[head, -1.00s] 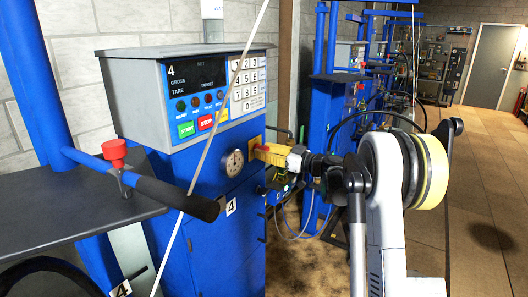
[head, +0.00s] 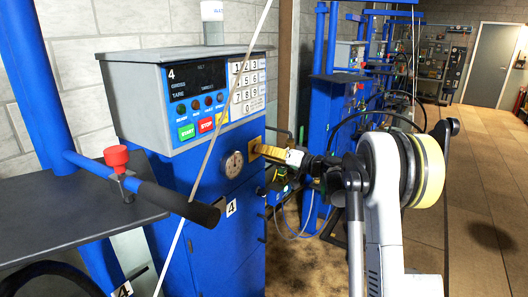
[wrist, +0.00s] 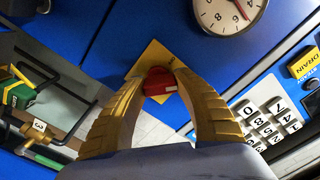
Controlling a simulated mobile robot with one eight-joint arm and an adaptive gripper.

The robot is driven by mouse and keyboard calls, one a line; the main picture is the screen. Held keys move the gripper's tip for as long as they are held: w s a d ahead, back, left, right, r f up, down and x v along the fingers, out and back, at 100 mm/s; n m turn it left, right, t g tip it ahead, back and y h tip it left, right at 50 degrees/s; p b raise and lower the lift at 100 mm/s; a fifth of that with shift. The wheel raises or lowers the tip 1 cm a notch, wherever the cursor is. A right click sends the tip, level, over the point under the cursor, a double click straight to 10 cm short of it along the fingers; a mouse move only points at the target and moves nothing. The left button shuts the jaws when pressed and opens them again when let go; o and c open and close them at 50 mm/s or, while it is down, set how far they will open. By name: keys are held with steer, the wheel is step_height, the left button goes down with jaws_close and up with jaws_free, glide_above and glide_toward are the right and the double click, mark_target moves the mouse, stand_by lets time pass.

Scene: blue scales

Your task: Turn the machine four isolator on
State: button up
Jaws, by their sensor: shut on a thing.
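The machine four isolator is a red knob (wrist: 160,79) on a yellow plate (wrist: 152,56) on the blue cabinet front, tilted in the wrist view. My gripper (wrist: 163,84) has its two yellow ribbed fingers around the knob, one on each side, shut on it. A pale mark shows on the knob. In the head view my gripper (head: 264,151) reaches the cabinet's right side beside the round gauge (head: 233,164), and the fingers hide the knob. The machine four console (head: 150,107), marked 4, stands above with a dark display.
A black-handled bar with a red knob (head: 116,157) projects at the left front. A thin pale rod (head: 205,165) crosses in front of the console. Other blue machines (head: 352,100) stand behind. The floor at right (head: 470,210) is clear.

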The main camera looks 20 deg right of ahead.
steer(key=m, duration=0.5)
steer(key=shift+r+m, duration=0.1)
steer(key=shift+m, duration=0.2)
steer(key=shift+w+d+m+p, duration=0.1)
steer(key=shift+m+p, duration=0.25)
steer(key=shift+m, duration=1.85)
steer(key=o, duration=1.2)
steer(key=shift+c, duration=0.2)
steer(key=v, duration=1.2)
